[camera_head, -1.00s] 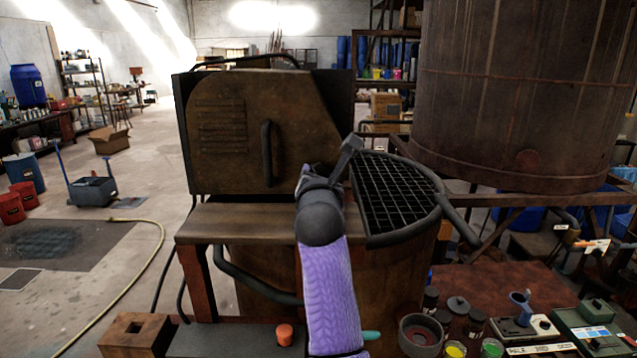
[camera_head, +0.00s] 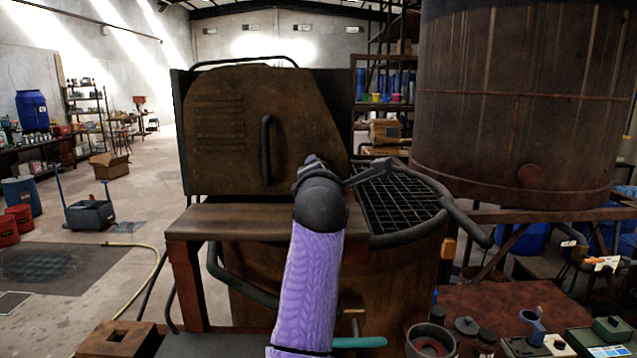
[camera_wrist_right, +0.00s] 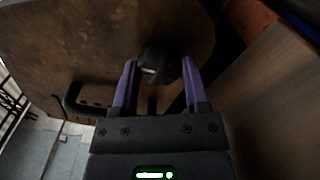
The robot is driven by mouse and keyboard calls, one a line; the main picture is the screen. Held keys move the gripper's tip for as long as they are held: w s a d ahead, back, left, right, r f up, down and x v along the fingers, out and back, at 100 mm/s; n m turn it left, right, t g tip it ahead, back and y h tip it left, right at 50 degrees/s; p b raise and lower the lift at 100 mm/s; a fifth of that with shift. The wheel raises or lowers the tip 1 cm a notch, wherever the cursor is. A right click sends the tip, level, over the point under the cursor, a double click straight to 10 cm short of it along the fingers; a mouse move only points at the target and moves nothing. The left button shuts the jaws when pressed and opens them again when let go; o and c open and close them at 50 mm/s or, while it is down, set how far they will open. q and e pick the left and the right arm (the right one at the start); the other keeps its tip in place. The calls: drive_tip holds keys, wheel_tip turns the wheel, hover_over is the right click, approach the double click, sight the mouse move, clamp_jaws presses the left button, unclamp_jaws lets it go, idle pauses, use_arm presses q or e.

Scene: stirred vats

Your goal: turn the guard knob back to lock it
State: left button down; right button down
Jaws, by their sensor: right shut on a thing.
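The guard knob (camera_wrist_right: 156,68) is a small dark piece in the right wrist view, in front of the brown rusty plate (camera_wrist_right: 95,45). My right gripper (camera_wrist_right: 159,74) has its two purple fingers on either side of the knob and is shut on it. In the head view my purple-sleeved right arm reaches up to the plate (camera_head: 225,140), right of its dark bar handle (camera_head: 266,150). My wrist hides the fingers and knob there. The black mesh grate (camera_head: 400,198) lies over the vat, right of my wrist. My left gripper is out of view.
A brown ledge (camera_head: 235,222) runs below the plate. A large rusty tank (camera_head: 515,100) stands at the right. A bench at the lower right carries a dark cup (camera_head: 430,342) and several small items. Open floor lies at the left.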

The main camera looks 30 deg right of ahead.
idle(0.3)
drive_tip(key=shift+c, duration=0.4)
unclamp_jaws()
drive_tip(key=b+v, duration=0.3)
drive_tip(key=v, duration=0.5)
drive_tip(key=shift+s+a+f+b, duration=0.15)
drive_tip(key=shift+s+a+b, duration=0.15)
drive_tip(key=shift+b, duration=0.1)
drive_tip(key=shift+s+a, duration=0.25)
drive_tip(key=shift+s, duration=0.25)
